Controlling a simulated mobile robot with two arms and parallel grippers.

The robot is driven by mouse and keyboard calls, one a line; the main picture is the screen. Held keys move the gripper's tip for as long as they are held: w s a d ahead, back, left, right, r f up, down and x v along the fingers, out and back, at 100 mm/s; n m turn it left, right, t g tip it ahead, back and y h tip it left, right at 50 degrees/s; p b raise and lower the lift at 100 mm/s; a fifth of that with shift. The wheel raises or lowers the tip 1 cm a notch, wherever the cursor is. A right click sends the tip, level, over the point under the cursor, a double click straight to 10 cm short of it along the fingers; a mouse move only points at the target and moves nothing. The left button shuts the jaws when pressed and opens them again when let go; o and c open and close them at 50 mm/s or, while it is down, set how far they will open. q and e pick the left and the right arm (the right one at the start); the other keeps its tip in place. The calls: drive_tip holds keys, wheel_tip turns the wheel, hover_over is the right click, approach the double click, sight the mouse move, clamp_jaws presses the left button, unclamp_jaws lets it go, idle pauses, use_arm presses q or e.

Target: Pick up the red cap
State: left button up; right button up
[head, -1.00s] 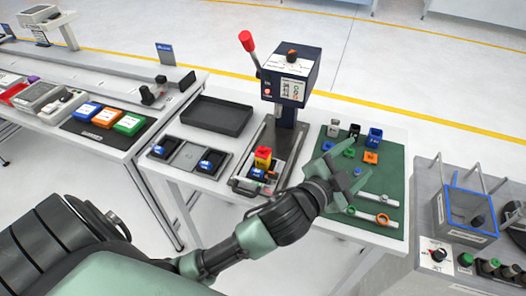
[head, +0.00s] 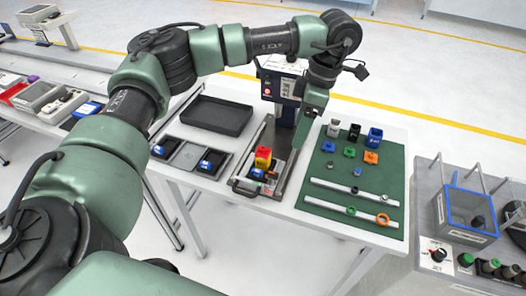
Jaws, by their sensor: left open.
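A small red cap-like piece (head: 264,151) shows on top of a yellow part (head: 262,162) in the fixture of the press at the table's middle. My left arm arches in from the left over the table. My left gripper (head: 301,132) points down in front of the press column, to the right of the red piece and apart from it. It is open and nothing shows between its fingers. My right gripper is not in view.
The press (head: 285,85) is partly hidden behind my left arm, its lever with it. A green mat (head: 330,205) on the right holds small coloured parts and two rails. A black tray (head: 215,115) stands left of the press. A blue-rimmed bin (head: 468,212) is far right.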

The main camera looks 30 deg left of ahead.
use_arm(q)
drive_tip(key=n+y, duration=0.1)
drive_tip(key=y, duration=0.1)
approach(264, 148)
drive_tip(key=shift+p+x, duration=1.55)
drive_tip(key=shift+x, duration=2.95)
clamp_jaws()
drive_tip(key=shift+r, duration=0.1)
